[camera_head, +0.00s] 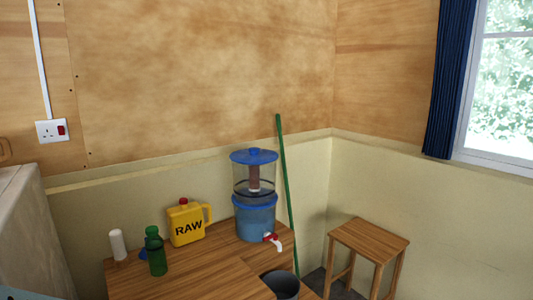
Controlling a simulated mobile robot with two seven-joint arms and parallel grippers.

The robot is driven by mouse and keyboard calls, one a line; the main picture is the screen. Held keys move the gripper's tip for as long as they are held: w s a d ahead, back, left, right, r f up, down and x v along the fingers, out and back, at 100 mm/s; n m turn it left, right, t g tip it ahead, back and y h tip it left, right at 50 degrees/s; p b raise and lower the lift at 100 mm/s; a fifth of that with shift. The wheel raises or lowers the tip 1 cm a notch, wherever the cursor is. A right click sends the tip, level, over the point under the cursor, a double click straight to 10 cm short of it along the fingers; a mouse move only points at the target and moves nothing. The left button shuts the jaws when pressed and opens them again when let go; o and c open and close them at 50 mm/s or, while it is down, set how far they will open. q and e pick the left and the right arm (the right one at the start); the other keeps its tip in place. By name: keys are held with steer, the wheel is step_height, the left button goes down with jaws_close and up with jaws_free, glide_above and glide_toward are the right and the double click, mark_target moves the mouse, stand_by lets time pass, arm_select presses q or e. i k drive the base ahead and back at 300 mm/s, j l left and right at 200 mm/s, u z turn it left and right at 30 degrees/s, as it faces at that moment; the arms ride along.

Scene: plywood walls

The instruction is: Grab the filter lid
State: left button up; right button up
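The filter lid (254,156) is a blue round cover with a small knob on top. It sits on the water filter (256,215), which has a clear upper chamber with a brown cylinder inside and a blue-tinted lower tank. A tap (272,240) with red and white parts sticks out at the filter's lower right. The filter stands at the back right of the wooden table. Neither of my grippers can be made out in the head view.
A yellow "RAW" jug (187,224), a green bottle (156,252) and a white cylinder (118,244) stand left of the filter. A dark bucket (282,284) is at the table's front right. A green pole (287,190) leans behind the filter. A wooden stool (369,241) stands right.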

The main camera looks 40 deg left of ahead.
mark_target(254, 155)
steer(key=i+l+u, duration=0.1)
steer(key=i+u, duration=0.2)
steer(key=i, duration=0.2)
steer(key=i+l+u, duration=0.25)
steer(key=i, duration=0.25)
